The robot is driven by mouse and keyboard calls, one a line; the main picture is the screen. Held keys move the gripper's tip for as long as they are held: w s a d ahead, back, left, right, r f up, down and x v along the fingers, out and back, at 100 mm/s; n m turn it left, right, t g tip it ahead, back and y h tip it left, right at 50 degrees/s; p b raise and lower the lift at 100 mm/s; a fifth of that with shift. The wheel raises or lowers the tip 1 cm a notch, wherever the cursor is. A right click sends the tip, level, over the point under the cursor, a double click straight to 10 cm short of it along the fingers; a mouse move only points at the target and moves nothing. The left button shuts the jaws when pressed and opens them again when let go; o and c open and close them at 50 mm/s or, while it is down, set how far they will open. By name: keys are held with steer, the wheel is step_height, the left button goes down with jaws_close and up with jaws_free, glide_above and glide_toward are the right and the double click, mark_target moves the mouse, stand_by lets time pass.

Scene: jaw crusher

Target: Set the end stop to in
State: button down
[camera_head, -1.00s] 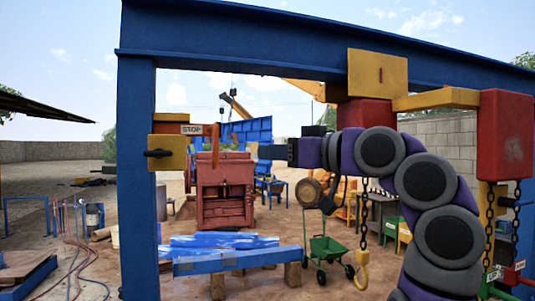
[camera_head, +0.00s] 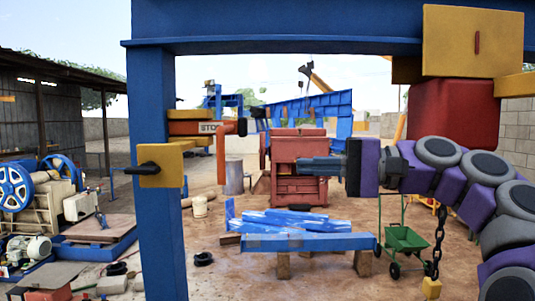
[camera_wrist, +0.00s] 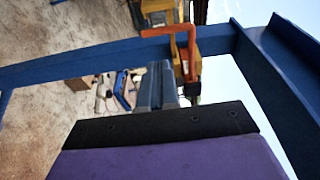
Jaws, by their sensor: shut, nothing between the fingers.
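The end stop, an orange arm marked STOP (camera_head: 212,129), sticks out to the right from the blue post (camera_head: 157,235), with its end turned down. In front of it on the post is a yellow plate (camera_head: 173,165) with a black handle (camera_head: 143,169) pointing left. My gripper (camera_head: 302,166) is shut and empty, pointing left, to the right of the stop and lower in the picture, apart from it. In the wrist view the orange arm (camera_wrist: 191,50) shows just beyond my fingertips (camera_wrist: 155,70); the depth gap is hard to judge.
A blue beam (camera_head: 290,47) crosses overhead, carrying a red block (camera_head: 455,115) and a yellow box (camera_head: 472,42). A red machine (camera_head: 298,150), blue stacked steel (camera_head: 310,240) and a green cart (camera_head: 405,240) stand behind. A chain hook (camera_head: 432,287) hangs at right.

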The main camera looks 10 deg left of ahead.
mark_target(218, 164)
steer(key=a, duration=0.5)
steer(key=s+a, duration=0.1)
steer(key=a, duration=0.5)
steer(key=s+a+b, duration=0.1)
steer(key=a, duration=0.5)
stand_by(0.4)
steer(key=shift+d, duration=0.1)
